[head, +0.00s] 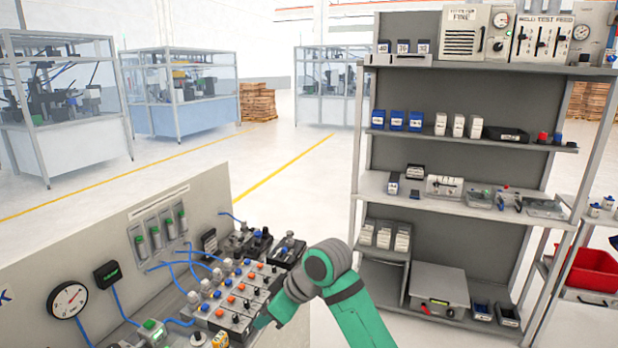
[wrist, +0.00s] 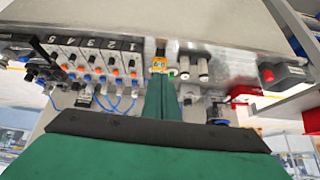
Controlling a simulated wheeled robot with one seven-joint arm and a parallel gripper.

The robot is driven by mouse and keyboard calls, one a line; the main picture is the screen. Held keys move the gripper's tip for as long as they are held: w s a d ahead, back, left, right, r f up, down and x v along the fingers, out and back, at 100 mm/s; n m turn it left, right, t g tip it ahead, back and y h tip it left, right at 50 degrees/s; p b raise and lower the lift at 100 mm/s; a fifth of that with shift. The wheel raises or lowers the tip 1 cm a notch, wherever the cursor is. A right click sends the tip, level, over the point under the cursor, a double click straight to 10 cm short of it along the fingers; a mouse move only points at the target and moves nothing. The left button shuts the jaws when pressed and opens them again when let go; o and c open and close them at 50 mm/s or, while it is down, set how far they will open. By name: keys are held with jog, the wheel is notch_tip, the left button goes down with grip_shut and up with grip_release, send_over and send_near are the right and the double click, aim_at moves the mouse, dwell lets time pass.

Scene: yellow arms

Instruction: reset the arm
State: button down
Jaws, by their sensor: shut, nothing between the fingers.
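My arm (head: 345,290) is green and grey and reaches in from the bottom of the head view, bent over the panel bench. Its end is low beside the valve bank (head: 238,298), and the fingertips are hard to make out there. In the wrist view my gripper (wrist: 160,82) shows as green fingers closed together, with nothing held. The tips point at a small yellow block (wrist: 160,64) on the bench. I cannot tell whether they touch it. The numbered valve row (wrist: 95,62) lies to the left of the fingers.
A backboard (head: 130,250) with a pressure gauge (head: 68,300) and blue tubes rises behind the bench at left. A loaded grey shelf rack (head: 470,185) stands to the right of my arm. A red button box (wrist: 282,75) is at the wrist view's right. Open floor (head: 300,190) lies beyond.

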jog(key=a+f+m+t+y, duration=0.3)
jog(key=a+f+y, duration=0.15)
jog(key=a, duration=0.35)
jog(key=s+d+f+m+t+h, duration=0.1)
jog(key=s+f+m+t+h, duration=0.1)
jog(key=s+f+m+t, duration=0.45)
jog(key=s+f+m+t+h, duration=0.2)
jog(key=s+f+m, duration=0.2)
jog(key=f, duration=0.5)
jog(key=s+d+f+m+h, duration=0.1)
jog(key=s+d+f+h, duration=0.1)
jog(key=s+d, duration=0.45)
jog(key=s+d+f+m+h, duration=0.1)
jog(key=s+d+f+h, duration=0.15)
jog(key=s, duration=0.75)
jog(key=s+d+f+m+h, duration=0.1)
jog(key=s+d+h, duration=0.1)
jog(key=s+d, duration=0.45)
jog(key=s+d+r+n, duration=0.1)
jog(key=s+r, duration=0.1)
jog(key=s, duration=0.3)
jog(key=s+r+n+t, duration=0.1)
jog(key=s+r+n, duration=0.1)
jog(key=s, duration=0.4)
jog(key=shift+d+r+h, duration=0.3)
jog(key=shift+d+r, duration=0.1)
jog(key=shift+r, duration=0.3)
